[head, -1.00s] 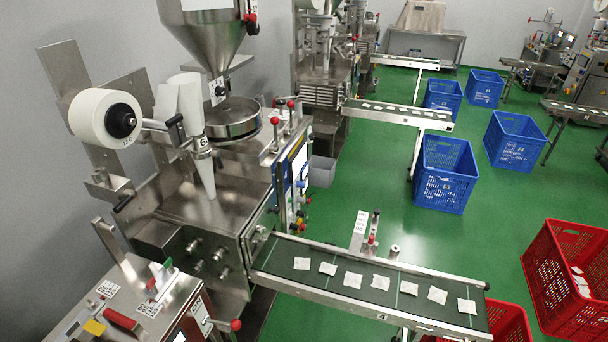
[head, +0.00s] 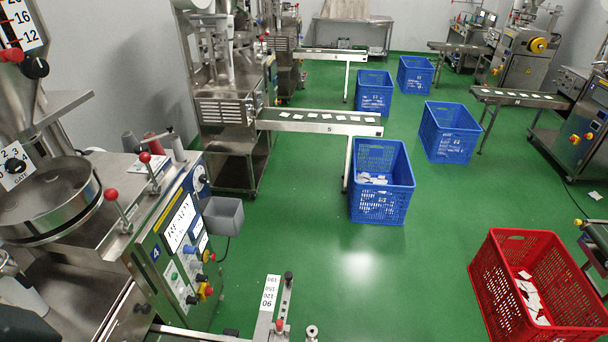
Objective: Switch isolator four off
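The machine marked 4 (head: 125,235) stands at the left. Its front panel (head: 178,245) faces right and is seen at a steep slant. The panel carries a white display, small buttons and several coloured knobs. Neither of my grippers shows in the head view.
A grey bin (head: 222,215) is beside the machine. A red crate (head: 500,285) with teabags stands at the right, a blue crate (head: 381,205) behind. A post with a number scale (head: 270,292) rises at the bottom. Green floor between is open.

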